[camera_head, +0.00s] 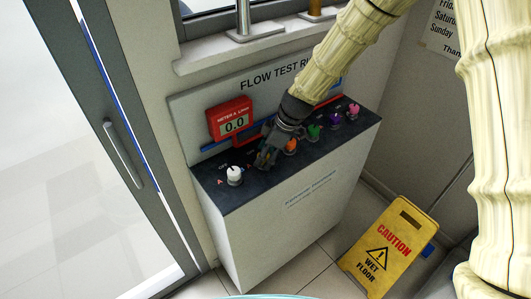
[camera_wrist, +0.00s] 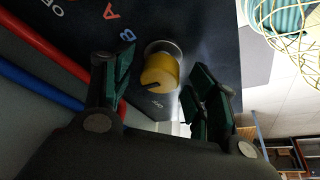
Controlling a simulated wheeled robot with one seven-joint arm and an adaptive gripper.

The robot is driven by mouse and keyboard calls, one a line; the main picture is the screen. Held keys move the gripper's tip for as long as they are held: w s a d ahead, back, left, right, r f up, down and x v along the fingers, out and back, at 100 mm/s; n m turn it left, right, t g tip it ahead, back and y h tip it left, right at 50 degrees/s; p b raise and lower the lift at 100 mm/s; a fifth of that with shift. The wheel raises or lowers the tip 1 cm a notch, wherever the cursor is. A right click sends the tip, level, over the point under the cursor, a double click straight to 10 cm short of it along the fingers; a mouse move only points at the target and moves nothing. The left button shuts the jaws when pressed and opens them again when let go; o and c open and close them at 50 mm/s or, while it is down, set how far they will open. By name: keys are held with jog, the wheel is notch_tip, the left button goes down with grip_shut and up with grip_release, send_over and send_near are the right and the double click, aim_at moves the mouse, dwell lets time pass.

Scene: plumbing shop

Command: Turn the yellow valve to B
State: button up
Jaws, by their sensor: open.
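The yellow valve (camera_wrist: 160,72) is a round knob with a dark pointer mark, on a pale collar on the dark panel top. In the wrist view it lies between the two fingers of my gripper (camera_wrist: 162,78), which is open around it with visible gaps. A blue B (camera_wrist: 127,35) and a red A (camera_wrist: 110,12) are printed up and left of the knob. Small white lettering (camera_wrist: 157,104) shows just below it. In the head view my gripper (camera_head: 266,158) points down at the panel and hides most of the yellow valve.
A white valve (camera_head: 234,175) stands left of my gripper; orange (camera_head: 290,146), green (camera_head: 314,131), purple (camera_head: 334,118) and pink (camera_head: 353,111) ones stand right. A red meter (camera_head: 231,119) reading 0.0 is behind. A yellow wet-floor sign (camera_head: 390,247) stands on the floor at right.

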jog(key=shift+a, duration=0.1)
jog(key=c, duration=1)
jog(key=shift+m, duration=0.3)
jog(key=m+t+b, duration=0.1)
jog(key=m, duration=0.1)
jog(key=shift+m, duration=0.3)
jog(key=m+t+h, duration=0.1)
jog(key=m, duration=0.1)
jog(key=shift+m, duration=0.3)
jog(key=m+h, duration=0.1)
jog(key=m, duration=0.2)
jog(key=m+t+p, duration=0.1)
jog(key=m, duration=0.2)
jog(key=shift+s+a+r+h+p, duration=0.1)
jog(key=shift+h+p, duration=0.2)
jog(key=shift+h, duration=0.1)
jog(key=shift+t, duration=0.3)
